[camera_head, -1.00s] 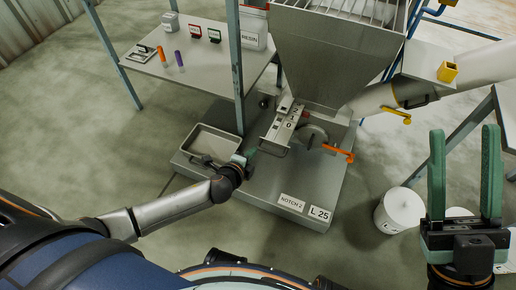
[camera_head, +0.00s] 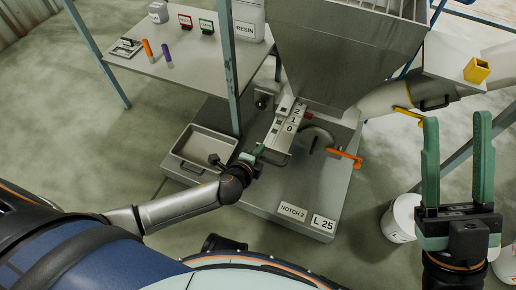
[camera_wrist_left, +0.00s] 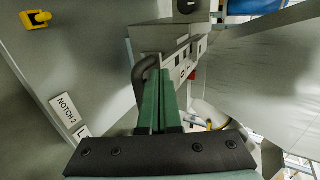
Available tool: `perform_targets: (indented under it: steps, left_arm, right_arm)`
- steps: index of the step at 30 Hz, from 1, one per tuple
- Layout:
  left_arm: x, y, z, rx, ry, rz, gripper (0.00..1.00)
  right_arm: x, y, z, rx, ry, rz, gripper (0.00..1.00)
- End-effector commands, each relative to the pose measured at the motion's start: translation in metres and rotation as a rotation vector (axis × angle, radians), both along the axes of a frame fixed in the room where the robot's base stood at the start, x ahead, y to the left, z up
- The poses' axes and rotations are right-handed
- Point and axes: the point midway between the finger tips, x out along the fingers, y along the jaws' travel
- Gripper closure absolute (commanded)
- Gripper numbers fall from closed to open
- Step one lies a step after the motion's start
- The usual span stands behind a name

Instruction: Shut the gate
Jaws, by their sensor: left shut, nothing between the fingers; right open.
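The gate (camera_head: 284,137) is a grey slide marked 2, 1, 0 under the hopper (camera_head: 340,55). It sticks out toward my left arm and has a dark loop handle at its outer end. My left gripper (camera_head: 257,151) is shut and empty at this end. In the left wrist view its green fingers (camera_wrist_left: 159,105) lie right beside the dark handle (camera_wrist_left: 141,85), with the gate (camera_wrist_left: 172,42) beyond; I cannot tell if they touch. My right gripper (camera_head: 457,122) is open and empty, raised at the right.
An orange lever (camera_head: 344,157) and a yellow lever (camera_head: 410,115) are right of the gate. A metal tray (camera_head: 200,150) and a NOTCH 2 sign (camera_head: 292,212) are on the base plate. A table (camera_head: 190,70) stands at left, a white bucket (camera_head: 402,218) at right.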

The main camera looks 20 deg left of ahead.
Motion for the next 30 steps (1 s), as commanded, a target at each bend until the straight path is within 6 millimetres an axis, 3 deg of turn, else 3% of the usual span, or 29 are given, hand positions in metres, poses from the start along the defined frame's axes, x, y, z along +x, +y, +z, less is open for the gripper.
perform_targets:
  steps: [10, 21, 30]
  left_arm:
    - [0.004, 0.000, 0.001, -0.001, -0.001, 0.001, 1.00]
    - [0.074, -0.003, 0.000, 0.000, -0.003, 0.001, 1.00]
    - [0.089, -0.003, 0.001, -0.001, -0.001, 0.000, 1.00]
  right_arm:
    - [0.000, 0.000, 0.000, 0.000, -0.001, 0.001, 0.50]
    - [0.000, 0.001, -0.002, 0.000, -0.002, 0.001, 0.50]
    - [0.000, 0.001, -0.003, -0.004, -0.002, 0.000, 0.50]
